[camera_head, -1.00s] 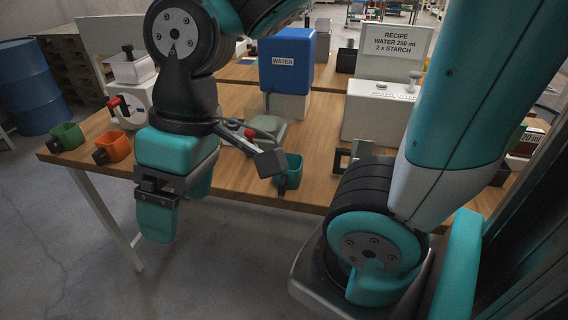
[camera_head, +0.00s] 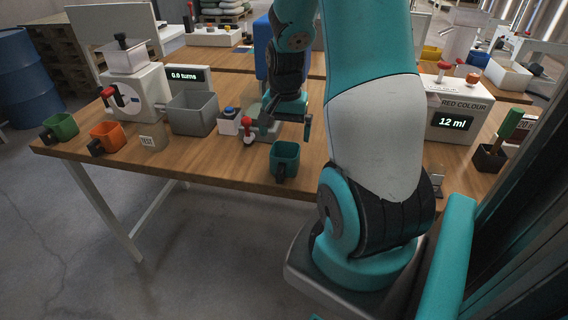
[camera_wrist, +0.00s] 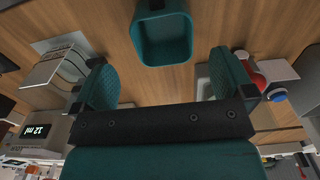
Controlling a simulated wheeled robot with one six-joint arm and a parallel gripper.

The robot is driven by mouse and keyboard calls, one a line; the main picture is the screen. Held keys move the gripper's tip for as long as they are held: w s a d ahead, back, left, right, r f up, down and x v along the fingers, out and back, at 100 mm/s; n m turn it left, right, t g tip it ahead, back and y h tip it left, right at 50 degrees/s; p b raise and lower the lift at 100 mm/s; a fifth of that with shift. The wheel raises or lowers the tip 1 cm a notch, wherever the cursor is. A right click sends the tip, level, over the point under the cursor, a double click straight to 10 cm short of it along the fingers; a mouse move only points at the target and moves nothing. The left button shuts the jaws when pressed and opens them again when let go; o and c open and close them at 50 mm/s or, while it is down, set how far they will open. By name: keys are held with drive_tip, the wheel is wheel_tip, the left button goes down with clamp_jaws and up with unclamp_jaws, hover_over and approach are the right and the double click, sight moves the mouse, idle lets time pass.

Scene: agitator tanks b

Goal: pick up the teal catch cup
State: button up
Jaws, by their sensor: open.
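The teal catch cup (camera_head: 285,158) stands upright near the front edge of the wooden table, with its dark handle toward the edge. In the wrist view the cup (camera_wrist: 163,38) shows at the top, open side visible, just beyond the space between my fingers. My gripper (camera_wrist: 165,78) is open and empty, one finger on each side of the picture. In the head view my gripper (camera_head: 287,121) is behind the cup and above the table, apart from it. My arm hides part of the table to the right.
Left of the cup are a red-knobbed lever (camera_head: 248,130), a blue-button box (camera_head: 229,120), a grey bin (camera_head: 193,113), and beige (camera_head: 152,137), orange (camera_head: 107,136) and green (camera_head: 61,127) cups. The red colour dispenser (camera_head: 458,112) stands right. Bare table lies left of the cup.

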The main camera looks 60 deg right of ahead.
sight(284, 161)
wheel_tip(284, 161, down, 10)
drive_tip(key=shift+w+f+p, duration=0.1)
drive_tip(key=shift+p, duration=0.2)
drive_tip(key=c, duration=0.8)
